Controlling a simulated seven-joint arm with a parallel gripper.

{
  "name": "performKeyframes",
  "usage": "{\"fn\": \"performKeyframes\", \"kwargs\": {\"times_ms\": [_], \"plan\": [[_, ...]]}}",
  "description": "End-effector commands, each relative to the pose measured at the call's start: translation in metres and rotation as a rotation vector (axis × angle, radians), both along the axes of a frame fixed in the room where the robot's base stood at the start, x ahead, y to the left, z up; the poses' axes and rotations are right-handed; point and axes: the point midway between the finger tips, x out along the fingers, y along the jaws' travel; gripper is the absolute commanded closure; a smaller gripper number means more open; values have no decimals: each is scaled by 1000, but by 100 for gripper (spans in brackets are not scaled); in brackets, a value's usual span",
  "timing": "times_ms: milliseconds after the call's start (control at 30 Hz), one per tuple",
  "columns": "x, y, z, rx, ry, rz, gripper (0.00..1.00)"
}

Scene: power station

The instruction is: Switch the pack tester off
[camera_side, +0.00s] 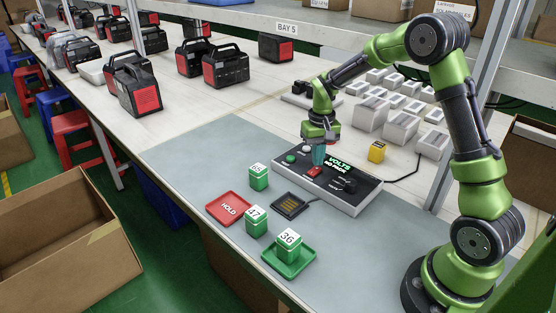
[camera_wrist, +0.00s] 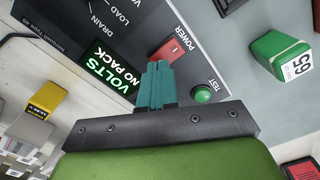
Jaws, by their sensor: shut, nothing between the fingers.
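The pack tester (camera_side: 350,197) is a dark-topped box on the grey mat. Its lit green display (camera_wrist: 110,72) reads "VOLTS NO PACK". The red POWER switch (camera_wrist: 170,52) shows just beyond my fingertips in the wrist view, and also in the side view (camera_side: 314,172). A round green TEST button (camera_wrist: 203,94) lies to its right in the wrist view. My gripper (camera_side: 318,164) points down over the tester, its teal fingers together and empty, also in the wrist view (camera_wrist: 157,64). The fingertips are close to the switch; I cannot tell whether they touch it.
A numbered green pack (camera_side: 258,178) stands left of the tester. Pack 47 (camera_side: 256,223) stands near the red HOLD tray (camera_side: 224,216); pack 36 (camera_side: 289,246) is on a green tray (camera_side: 270,261). A black cradle (camera_side: 290,205) and yellow block (camera_side: 377,152) flank the tester.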

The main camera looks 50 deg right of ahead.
Motion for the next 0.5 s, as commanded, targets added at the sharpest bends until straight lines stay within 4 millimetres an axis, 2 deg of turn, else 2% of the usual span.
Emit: {"fn": "performKeyframes", "kwargs": {"times_ms": [500], "plan": [[0, 0, -8, 1, 2, -1, 100]]}}
